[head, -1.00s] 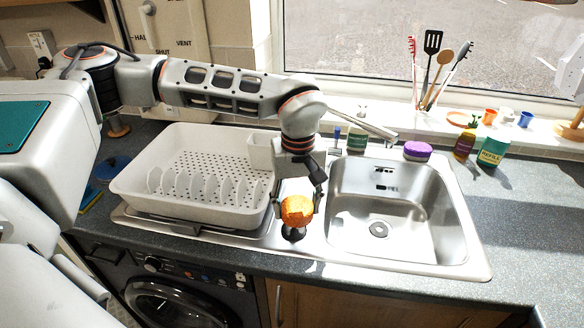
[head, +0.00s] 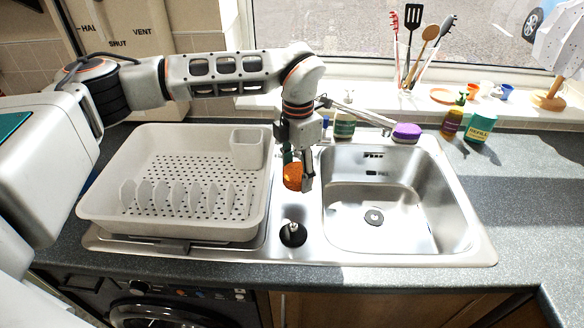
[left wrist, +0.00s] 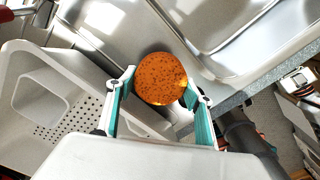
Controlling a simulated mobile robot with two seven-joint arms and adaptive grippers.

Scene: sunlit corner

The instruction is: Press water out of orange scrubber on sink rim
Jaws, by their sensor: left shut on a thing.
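The orange scrubber (head: 292,177) is a round, speckled sponge. My left gripper (head: 297,182) is shut on it and holds it over the steel strip between the drainer side and the basin. In the left wrist view the scrubber (left wrist: 160,78) sits between the two teal-padded fingers (left wrist: 160,100). The steel sink (head: 455,225) has an empty-looking basin on the right, and its rim (head: 400,259) runs around it. I cannot tell whether the scrubber touches the steel. My right gripper is not in view.
A white dish rack (head: 100,215) stands left of the scrubber. A round dark fitting (head: 293,234) lies in front of it. Bottles stand at the back right; the right counter is clear.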

